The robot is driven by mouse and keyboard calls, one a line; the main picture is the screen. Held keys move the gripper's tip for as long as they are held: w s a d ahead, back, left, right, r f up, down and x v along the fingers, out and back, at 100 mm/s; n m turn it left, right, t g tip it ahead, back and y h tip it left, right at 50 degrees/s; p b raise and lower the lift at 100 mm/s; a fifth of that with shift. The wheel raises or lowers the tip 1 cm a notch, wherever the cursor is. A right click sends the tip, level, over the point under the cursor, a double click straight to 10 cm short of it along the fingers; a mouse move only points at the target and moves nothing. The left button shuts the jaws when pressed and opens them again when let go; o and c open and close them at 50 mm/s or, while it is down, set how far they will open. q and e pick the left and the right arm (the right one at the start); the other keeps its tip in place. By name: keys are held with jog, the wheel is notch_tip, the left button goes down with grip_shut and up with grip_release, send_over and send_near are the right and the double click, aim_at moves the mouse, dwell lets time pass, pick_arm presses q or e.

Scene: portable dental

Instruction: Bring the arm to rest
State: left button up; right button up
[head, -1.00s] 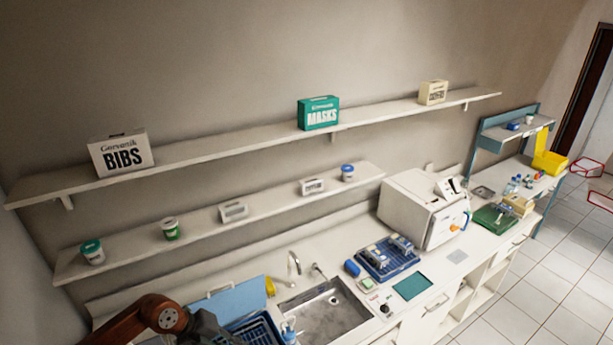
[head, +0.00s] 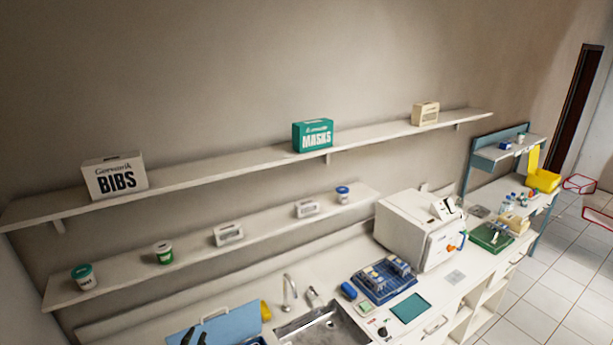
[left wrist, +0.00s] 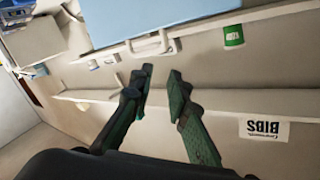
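My left gripper (head: 194,336) shows only as dark fingertips at the bottom edge of the head view, in front of the light blue panel (head: 236,322). In the left wrist view the two fingers of the left gripper (left wrist: 160,72) stand apart with nothing between them. The blue panel (left wrist: 140,18) with its pale handle lies just beyond the fingertips there. The rest of the left arm is outside the head view. My right gripper is in neither view.
The sink (head: 322,328) lies right of the panel, then a blue rack tray (head: 384,282) and a white machine (head: 408,232). Two wall shelves above carry a BIBS box (head: 115,178), a MASKS box (head: 313,136) and several tubs and small boxes. The wall above is clear.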

pick_arm(q)
jog(key=s+a+f+n+g+y, duration=0.35)
jog(key=s+a+f, duration=0.25)
jog(key=f, duration=0.3)
jog(key=s+f+n+g+h, duration=0.15)
jog(key=s+f+g, duration=0.35)
jog(key=s+f, duration=0.5)
jog(key=s+f+n+g+h, duration=0.15)
jog(key=s+f+g, duration=0.4)
jog(key=s, duration=0.75)
jog(key=s+d+f+g+b, duration=0.2)
jog(key=f+b, duration=0.7)
jog(key=f, duration=3.3)
jog(key=s+f+m+b, duration=0.1)
jog(key=s+f+b, duration=0.6)
jog(key=s+f, duration=1.3)
notch_tip(320, 180, down, 3)
jog(key=shift+d+f, duration=0.1)
jog(key=shift+d, duration=0.05)
